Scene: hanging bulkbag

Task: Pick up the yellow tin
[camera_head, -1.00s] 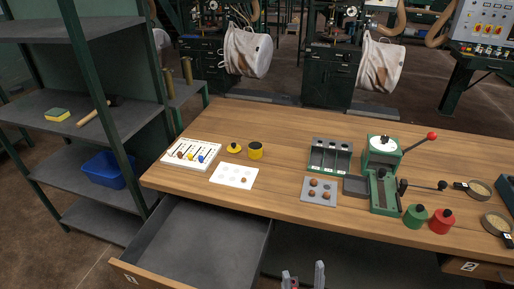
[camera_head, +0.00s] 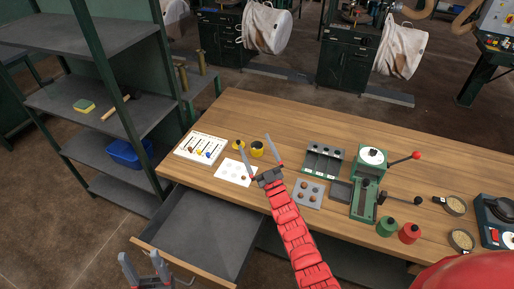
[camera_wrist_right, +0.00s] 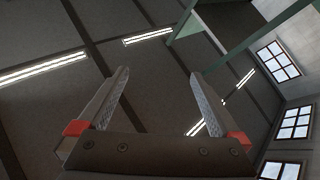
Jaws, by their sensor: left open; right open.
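The yellow tin (camera_head: 257,151) is a small round tin with a dark top, upright on the wooden bench behind a white card. A smaller yellow piece with a black knob (camera_head: 239,145) is just left of it. My right gripper (camera_head: 254,144), on the red arm, is open, and in the head view its fingers overlap the tin's area. The right wrist view shows only ceiling and windows between the empty fingers (camera_wrist_right: 160,85), so it points upward, not at the tin. My left gripper (camera_head: 140,258) is open and low at the bottom left, in front of the drawer.
An open drawer (camera_head: 205,235) juts out in front. Shelving (camera_head: 75,95) stands at left.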

